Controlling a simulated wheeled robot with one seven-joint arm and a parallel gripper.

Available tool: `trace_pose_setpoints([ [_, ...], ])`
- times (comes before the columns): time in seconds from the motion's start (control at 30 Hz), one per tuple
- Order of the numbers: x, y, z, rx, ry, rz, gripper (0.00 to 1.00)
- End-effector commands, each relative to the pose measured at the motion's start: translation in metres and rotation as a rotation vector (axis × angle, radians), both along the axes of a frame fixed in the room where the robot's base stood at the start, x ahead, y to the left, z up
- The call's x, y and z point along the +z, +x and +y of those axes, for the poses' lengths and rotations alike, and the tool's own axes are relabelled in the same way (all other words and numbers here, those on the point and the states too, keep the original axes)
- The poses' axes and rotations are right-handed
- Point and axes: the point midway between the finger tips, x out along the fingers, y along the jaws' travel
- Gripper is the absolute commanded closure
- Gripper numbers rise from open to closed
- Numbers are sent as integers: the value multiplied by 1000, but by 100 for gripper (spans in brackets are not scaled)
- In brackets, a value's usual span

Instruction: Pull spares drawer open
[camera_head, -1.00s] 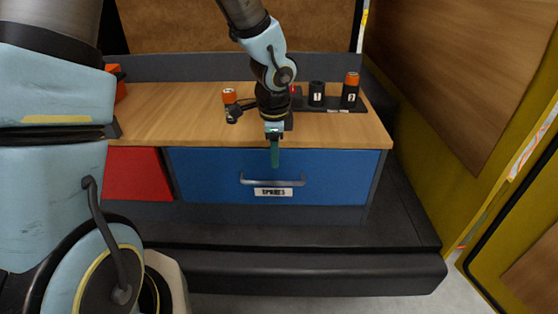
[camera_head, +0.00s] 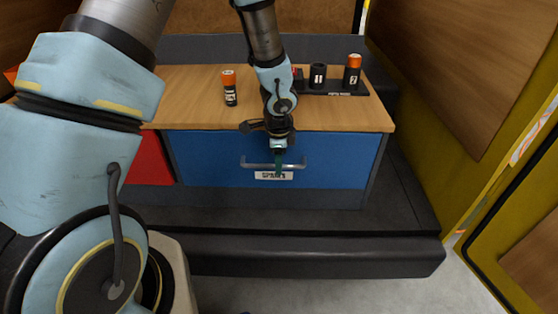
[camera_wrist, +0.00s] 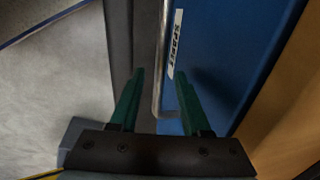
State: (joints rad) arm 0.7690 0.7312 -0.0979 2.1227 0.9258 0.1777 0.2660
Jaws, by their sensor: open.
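The blue spares drawer (camera_head: 340,165) is under the wooden worktop, and its front looks flush with the cabinet. A grey bar handle (camera_head: 300,162) runs across it, with a white SPARES label (camera_head: 274,176) just below. My gripper (camera_head: 279,170) points down in front of the handle's middle and hides part of it. In the wrist view the two green fingers (camera_wrist: 162,85) are open. The handle (camera_wrist: 160,65) lies between them in the picture, near its bent end. I see no clear contact. The label (camera_wrist: 176,45) and drawer front (camera_wrist: 225,45) are beside the right finger.
An orange-topped black canister (camera_head: 230,88) stands on the worktop (camera_head: 190,100). A black rack (camera_head: 335,88) at the back right holds further canisters. A red front (camera_head: 150,160) is left of the drawer. A dark ledge (camera_head: 320,220) lies below, and a yellow panel (camera_head: 430,150) stands right.

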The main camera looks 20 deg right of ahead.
Motion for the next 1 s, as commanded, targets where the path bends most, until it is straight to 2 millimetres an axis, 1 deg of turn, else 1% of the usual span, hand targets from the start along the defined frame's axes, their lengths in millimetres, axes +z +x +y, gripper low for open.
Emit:
trace_pose_setpoints([
  [0.13,0,0,0,0,0,0,53],
  [0.5,0,0,0,0,0,0,94],
  [0.57,0,0,0,1,0,0,100],
  [1.0,1,0,0,1,0,0,100],
])
